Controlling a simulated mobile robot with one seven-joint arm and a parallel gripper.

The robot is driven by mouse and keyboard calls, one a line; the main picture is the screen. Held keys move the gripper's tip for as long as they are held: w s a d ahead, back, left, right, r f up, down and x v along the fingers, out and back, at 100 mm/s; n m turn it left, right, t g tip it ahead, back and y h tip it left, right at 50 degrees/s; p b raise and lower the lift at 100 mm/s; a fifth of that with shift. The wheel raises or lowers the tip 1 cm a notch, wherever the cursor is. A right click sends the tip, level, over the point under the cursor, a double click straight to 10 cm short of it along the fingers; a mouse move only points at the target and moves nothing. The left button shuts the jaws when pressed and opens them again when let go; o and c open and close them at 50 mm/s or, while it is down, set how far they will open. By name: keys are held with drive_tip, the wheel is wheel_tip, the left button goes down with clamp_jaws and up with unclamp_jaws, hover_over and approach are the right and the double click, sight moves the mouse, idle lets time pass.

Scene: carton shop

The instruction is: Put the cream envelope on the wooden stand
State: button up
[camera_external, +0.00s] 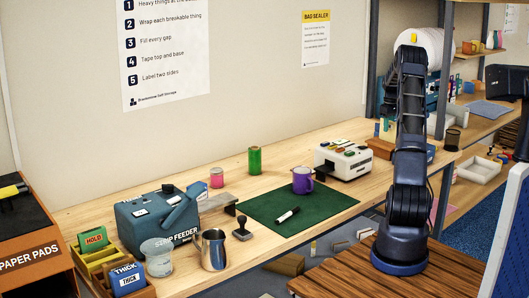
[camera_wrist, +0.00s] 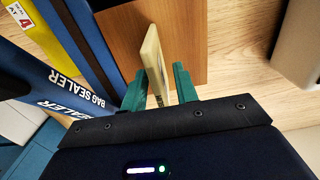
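The cream envelope (camera_wrist: 154,62) is a thin, pale slab seen nearly edge-on in the wrist view, between the two green fingers of my gripper (camera_wrist: 164,82). The fingers stand slightly apart from it, with narrow gaps at its sides, so my gripper looks open around it. Behind it is the brown wooden stand (camera_wrist: 190,35). In the external view the stand (camera_external: 378,149) is on the bench right of the white machine. The envelope shows there as a small pale patch (camera_external: 388,133) above the stand. Whether the envelope touches the stand is hard to tell.
A blue bag sealer (camera_wrist: 75,85) lies close on the left in the wrist view; a pale, rounded object (camera_wrist: 292,45) is at the right. The white machine (camera_external: 343,162) stands left of the stand. A green mat (camera_external: 305,207) holds a purple mug (camera_external: 302,182) and a marker (camera_external: 288,215).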

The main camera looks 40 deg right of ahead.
drive_tip(key=shift+r, duration=0.15)
wheel_tip(320, 180, up, 12)
drive_tip(key=shift+r, duration=0.1)
idle(0.5)
drive_tip(key=a+r, duration=0.4)
drive_tip(key=a, duration=0.6)
drive_tip(key=a+r+t+h, duration=0.1)
drive_tip(key=a+r, duration=0.4)
drive_tip(key=a, duration=0.4)
drive_tip(key=a+r, duration=0.4)
drive_tip(key=a, duration=0.6)
drive_tip(key=s+a+r+t, duration=0.15)
drive_tip(key=s+a, duration=0.25)
drive_tip(key=a, duration=0.6)
drive_tip(key=s+a+r, duration=0.2)
drive_tip(key=s+a, duration=0.3)
drive_tip(key=a, duration=0.4)
drive_tip(key=s+a+f+t, duration=0.1)
drive_tip(key=s+a+f, duration=0.3)
drive_tip(key=s+a, duration=0.4)
drive_tip(key=s+a+f+t+y, duration=0.1)
drive_tip(key=s+a+f, duration=0.4)
drive_tip(key=s+a, duration=0.4)
drive_tip(key=s, duration=0.4)
drive_tip(key=shift+s+a, duration=0.15)
drive_tip(key=shift+s, duration=0.15)
